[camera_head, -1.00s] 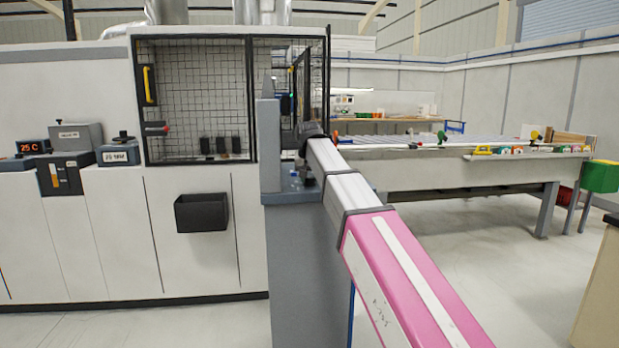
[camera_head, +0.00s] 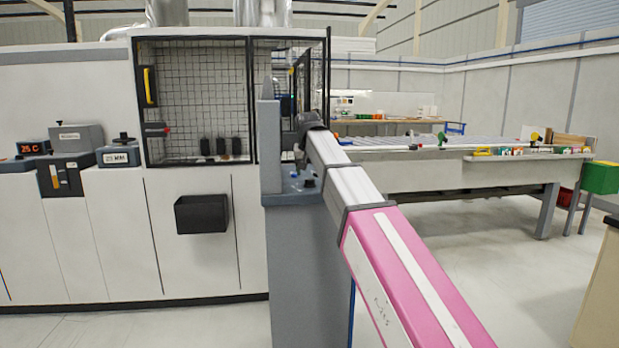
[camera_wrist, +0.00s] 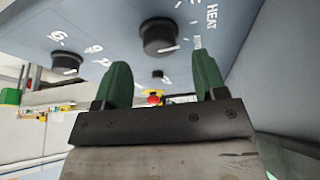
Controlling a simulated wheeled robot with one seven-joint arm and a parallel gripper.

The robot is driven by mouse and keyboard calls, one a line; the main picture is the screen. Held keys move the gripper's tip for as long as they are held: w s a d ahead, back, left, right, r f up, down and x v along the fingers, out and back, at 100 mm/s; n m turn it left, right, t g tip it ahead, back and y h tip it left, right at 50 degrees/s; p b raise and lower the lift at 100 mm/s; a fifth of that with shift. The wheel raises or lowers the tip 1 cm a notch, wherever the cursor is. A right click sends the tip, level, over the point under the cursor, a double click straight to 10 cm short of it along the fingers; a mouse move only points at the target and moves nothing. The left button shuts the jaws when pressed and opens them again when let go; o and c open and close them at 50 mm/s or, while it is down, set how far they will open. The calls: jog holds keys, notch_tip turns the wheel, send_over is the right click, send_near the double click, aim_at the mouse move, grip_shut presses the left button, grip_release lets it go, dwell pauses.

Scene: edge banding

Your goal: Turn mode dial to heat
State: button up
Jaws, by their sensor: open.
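The black mode dial (camera_wrist: 158,37) is on a grey-blue panel in the wrist view, with the word HEAT (camera_wrist: 211,18) printed to its right. White tick marks lie around it; which way the dial points is not clear. My gripper (camera_wrist: 161,62) has two green fingers spread apart with nothing between them. The dial appears beyond the gap between the fingertips, and I cannot tell whether they touch it. In the head view, the grey control post (camera_head: 275,150) hides much of my arm's end, and the gripper is not clearly visible.
A second black dial (camera_wrist: 66,62) with numbers is left of the mode dial. A small black knob (camera_wrist: 158,74) and a red-and-yellow button (camera_wrist: 153,97) are also in view. The white machine (camera_head: 100,230) with a mesh guard stands left; a long table (camera_head: 450,170) stands right.

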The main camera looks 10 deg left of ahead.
jog(key=v, duration=0.7)
jog(key=shift+r, duration=0.1)
